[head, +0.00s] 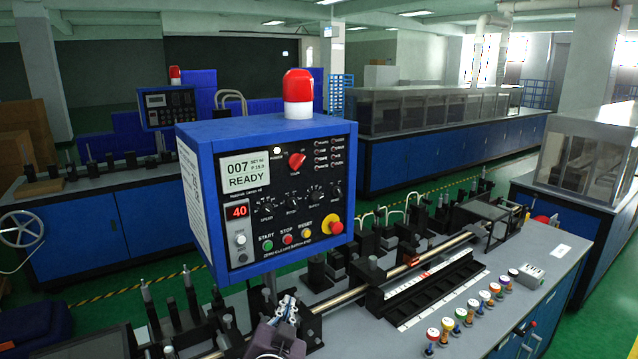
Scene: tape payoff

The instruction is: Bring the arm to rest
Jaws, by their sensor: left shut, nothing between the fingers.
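My left gripper (286,308) shows at the bottom of the head view, below the blue control box. Its fingers are together with nothing seen between them. It is in front of the bench machinery, and its wrist runs off the lower edge. The control box (268,190) has a screen reading READY, a red display showing 40, several knobs and buttons, and a red emergency button on yellow. A red lamp (298,88) stands on top. My right gripper is not in view.
A long metal rod (345,296) runs along the grey bench (540,300) among black fixtures. Several coloured spools (460,315) stand in a row at the right, near a small grey box (531,274). Blue cabinets and a handwheel (21,229) are farther back. Green floor separates the benches.

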